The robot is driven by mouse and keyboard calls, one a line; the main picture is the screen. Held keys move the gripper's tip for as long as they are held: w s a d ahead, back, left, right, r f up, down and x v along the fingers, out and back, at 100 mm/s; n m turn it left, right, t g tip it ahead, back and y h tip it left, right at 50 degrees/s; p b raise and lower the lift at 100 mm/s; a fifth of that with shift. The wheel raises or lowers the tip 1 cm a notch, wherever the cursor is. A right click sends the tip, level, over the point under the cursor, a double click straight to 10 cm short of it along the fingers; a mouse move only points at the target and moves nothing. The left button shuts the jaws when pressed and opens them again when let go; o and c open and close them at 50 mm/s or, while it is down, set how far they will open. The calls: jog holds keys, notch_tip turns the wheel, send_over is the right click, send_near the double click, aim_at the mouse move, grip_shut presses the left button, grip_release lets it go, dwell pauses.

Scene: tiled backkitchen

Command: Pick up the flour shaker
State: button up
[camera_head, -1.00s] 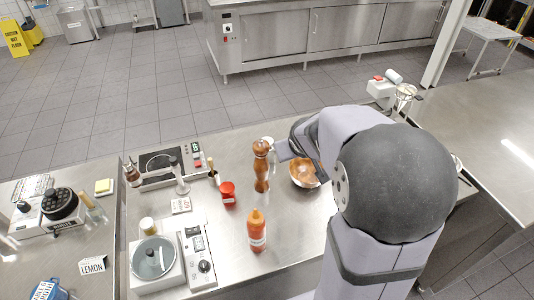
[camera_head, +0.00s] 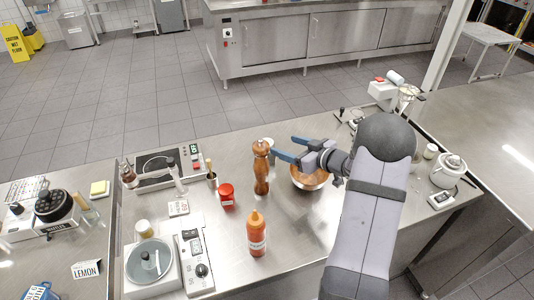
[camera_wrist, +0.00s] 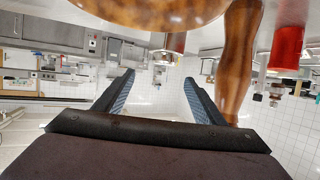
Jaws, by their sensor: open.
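A small pale-topped round container (camera_head: 268,142), likely the flour shaker, stands just behind the wooden pepper mill in the head view, its lower part hidden. In the wrist view, a short metallic cylinder (camera_wrist: 174,42) beyond the fingertips, between bowl and mill, appears to be the same thing. I cannot read a label. My gripper (camera_head: 282,146) is open and empty, its blue fingers spread and pointing left above the bench. The container is close beyond the fingertips, apart from them. The open fingers also show in the wrist view (camera_wrist: 159,77).
The pepper mill (camera_head: 261,172) stands close by the fingers; a copper bowl (camera_head: 309,178) sits below the gripper. A red can (camera_head: 226,196) and an orange sauce bottle (camera_head: 256,236) stand nearer. A hot plate (camera_head: 156,168) is at left. Bench around the bottle is clear.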

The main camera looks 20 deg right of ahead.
aim_at(272, 145)
jog(key=shift+w+a+f+p, duration=0.25)
jog(key=shift+w+f, duration=0.2)
jog(key=shift+f, duration=0.05)
jog(key=shift+w+a+f+p, duration=0.2)
jog(key=shift+w+f, duration=0.25)
jog(key=shift+f, duration=0.05)
jog(key=shift+a+r+p+x, duration=0.1)
jog(key=shift+a+p+x, duration=0.1)
jog(key=shift+p+x, duration=0.8)
jog(key=shift+a+r+p+x, duration=0.15)
jog(key=shift+p+x, duration=0.25)
jog(key=shift+x, duration=1.15)
jog(key=c, duration=1.6)
